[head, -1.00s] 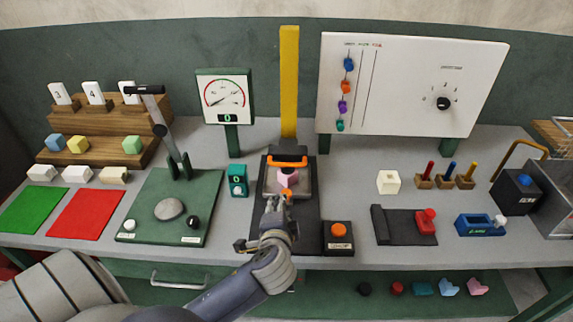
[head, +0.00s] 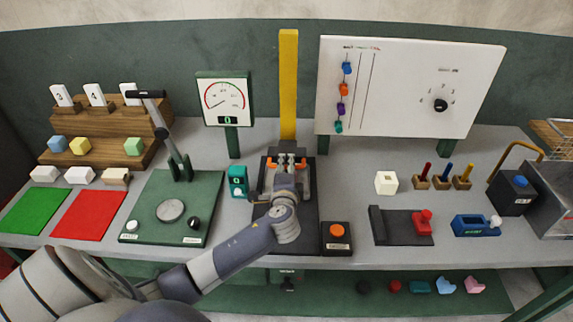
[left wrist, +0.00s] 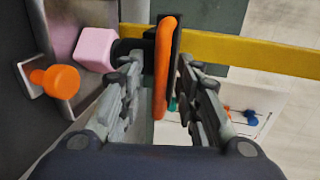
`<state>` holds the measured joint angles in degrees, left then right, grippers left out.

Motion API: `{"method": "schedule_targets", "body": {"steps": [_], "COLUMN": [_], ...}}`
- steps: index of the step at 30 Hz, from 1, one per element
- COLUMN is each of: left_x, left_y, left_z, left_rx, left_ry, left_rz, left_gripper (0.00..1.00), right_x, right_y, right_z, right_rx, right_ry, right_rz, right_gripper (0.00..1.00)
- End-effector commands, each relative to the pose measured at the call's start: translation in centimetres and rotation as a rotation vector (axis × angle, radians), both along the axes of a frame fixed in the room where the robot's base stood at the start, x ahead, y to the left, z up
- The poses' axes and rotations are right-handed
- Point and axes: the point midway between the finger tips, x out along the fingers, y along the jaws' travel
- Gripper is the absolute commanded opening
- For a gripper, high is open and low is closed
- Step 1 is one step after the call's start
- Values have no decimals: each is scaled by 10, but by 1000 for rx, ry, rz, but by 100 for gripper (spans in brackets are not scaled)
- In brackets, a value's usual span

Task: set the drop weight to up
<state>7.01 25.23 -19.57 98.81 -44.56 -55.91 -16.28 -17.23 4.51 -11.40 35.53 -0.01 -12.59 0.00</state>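The drop weight's orange handle (head: 270,164) is at the lower part of the yellow column (head: 288,85), low over the press base. My left gripper (head: 287,163) is at the handle and hides its middle in the head view. In the left wrist view the orange handle (left wrist: 164,70) lies between the two open fingers (left wrist: 163,100), with gaps seen on both sides. A pink block (left wrist: 95,49) sits beside the dark weight, on the metal plate. In the head view my arm hides this block. My right gripper is not in view.
An orange button box (head: 337,237) stands right of the press, and a teal counter (head: 237,181) stands left of it. An orange knob (left wrist: 60,82) shows in the wrist view. A white panel (head: 405,90) rises at the back right.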

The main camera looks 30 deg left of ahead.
Motion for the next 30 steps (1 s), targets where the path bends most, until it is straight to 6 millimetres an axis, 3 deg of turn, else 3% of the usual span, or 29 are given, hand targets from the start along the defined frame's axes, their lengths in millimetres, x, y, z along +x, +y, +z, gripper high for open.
{"method": "schedule_targets", "body": {"steps": [12,13,17,26,30], "left_x": [7,6,6,9,22], "left_y": [4,4,4,4,4], "left_z": [-2,-2,-2,1,14], "left_rx": [-2,-2,-2,-2,-2], "left_ry": [-1,-1,0,-1,-5], "left_rz": [-1,-1,-1,0,1], "left_gripper": [31,29,0,0,0], "right_x": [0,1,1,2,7], "right_y": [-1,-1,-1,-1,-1], "right_z": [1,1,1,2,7], "right_rx": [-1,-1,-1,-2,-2], "right_ry": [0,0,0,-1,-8], "right_rz": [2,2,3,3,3], "right_gripper": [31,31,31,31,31]}}
